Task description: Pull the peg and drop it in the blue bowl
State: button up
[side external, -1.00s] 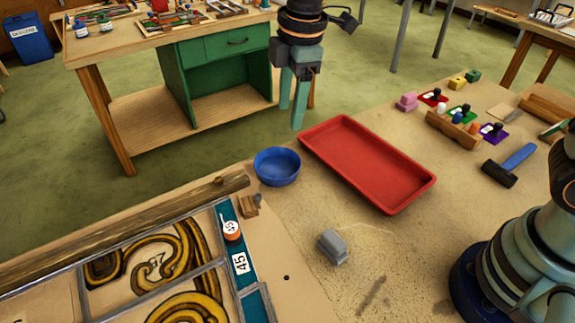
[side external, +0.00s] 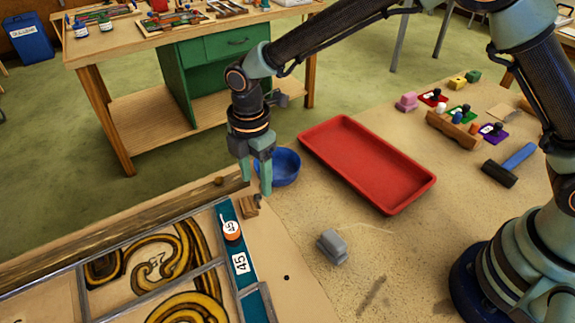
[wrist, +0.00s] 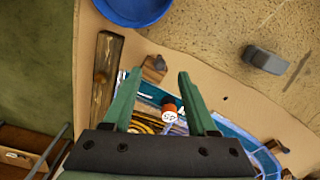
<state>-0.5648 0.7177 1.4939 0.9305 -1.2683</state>
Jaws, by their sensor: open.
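My gripper (side external: 255,186) points down with its two green fingers apart and nothing between them. It is in front of the blue bowl (side external: 286,166), above the panel's far corner. Below the fingertips is a small wooden block (side external: 248,209) with a short dark peg (side external: 257,200). The wrist view shows this block (wrist: 151,76) and peg (wrist: 160,63) just beyond the open fingertips (wrist: 157,78), roughly centred between them. The blue bowl's edge (wrist: 132,12) shows at the top. A round peg-like end (side external: 219,181) also shows on the long wooden bar. Contact with the peg is not visible.
A red tray (side external: 365,165) and grey block (side external: 332,246) stand to the right.

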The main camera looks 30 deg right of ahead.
aim_at(258, 195)
jog(key=shift+f, duration=2.1)
grip_shut()
jog(key=shift+r, duration=0.65)
jog(key=shift+r, duration=0.35)
jog(key=shift+r, duration=0.3)
jog(key=shift+r, duration=0.35)
